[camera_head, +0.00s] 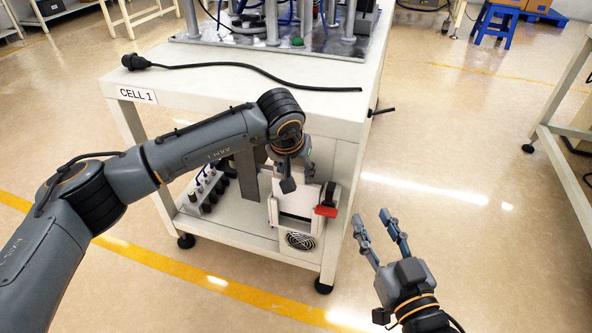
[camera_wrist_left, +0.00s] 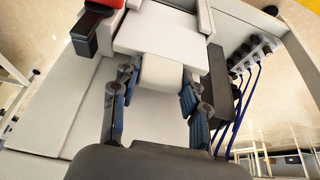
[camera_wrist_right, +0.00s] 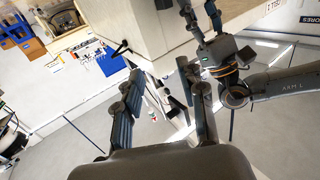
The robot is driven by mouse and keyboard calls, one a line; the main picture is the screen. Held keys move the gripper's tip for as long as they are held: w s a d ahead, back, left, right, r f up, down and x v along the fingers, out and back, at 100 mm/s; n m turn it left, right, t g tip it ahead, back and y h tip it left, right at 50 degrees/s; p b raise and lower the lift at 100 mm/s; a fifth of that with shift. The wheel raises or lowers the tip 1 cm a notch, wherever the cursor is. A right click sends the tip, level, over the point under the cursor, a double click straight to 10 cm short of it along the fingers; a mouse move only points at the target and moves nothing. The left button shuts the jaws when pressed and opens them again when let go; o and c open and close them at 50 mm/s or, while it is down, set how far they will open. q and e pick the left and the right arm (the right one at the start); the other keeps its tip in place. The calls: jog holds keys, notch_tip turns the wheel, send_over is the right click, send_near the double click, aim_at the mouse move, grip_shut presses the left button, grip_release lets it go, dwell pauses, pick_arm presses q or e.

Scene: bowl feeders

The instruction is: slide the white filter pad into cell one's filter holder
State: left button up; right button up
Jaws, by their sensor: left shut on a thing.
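My left gripper (camera_head: 290,178) is at the front of the filter holder (camera_head: 274,213), on cell one's lower part. In the left wrist view, my left gripper (camera_wrist_left: 158,82) is shut on the tab of the white filter pad (camera_wrist_left: 150,38). The pad's wide part lies between the pale side walls of the holder (camera_wrist_left: 206,18); how deep it sits is hard to tell. A red part with a black piece (camera_wrist_left: 85,42) is at the holder's side, and the red part (camera_head: 326,210) also shows in the head view. My right gripper (camera_head: 370,216) is open and empty, over the floor right of the cell.
The table of cell one (camera_head: 200,84) stands above the holder, with a black cable (camera_head: 240,68) on its top. Dark fittings with blue tubes (camera_head: 205,190) stand left of the holder. A fan grille (camera_head: 300,241) is below it.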

pick_arm(q)
jog(key=shift+f, duration=0.1)
pick_arm(e)
jog(key=shift+r, duration=0.3)
pick_arm(q)
jog(key=shift+f+b, duration=0.55)
jog(key=shift+f, duration=0.1)
pick_arm(e)
jog(key=shift+s+a+r+t+y, duration=0.15)
jog(key=shift+r+t+y, duration=0.15)
jog(key=shift+r+t, duration=0.7)
jog(key=shift+s+a+r+t+y, duration=0.25)
jog(key=shift+r+t, duration=0.35)
jog(key=shift+r, duration=0.75)
pick_arm(q)
jog(key=shift+f, duration=0.1)
pick_arm(e)
jog(key=shift+w+d+f, duration=0.1)
pick_arm(q)
jog(key=shift+f, duration=0.15)
jog(key=shift+f+b, duration=0.15)
jog(key=shift+b, duration=0.15)
jog(key=shift+f, duration=0.2)
pick_arm(e)
jog(key=shift+s+r+t+y, duration=0.3)
jog(key=shift+r+t, duration=0.15)
jog(key=shift+r, duration=0.3)
jog(key=shift+s+r+t+y, duration=0.3)
jog(key=shift+r+t, duration=0.15)
jog(key=shift+r, duration=0.3)
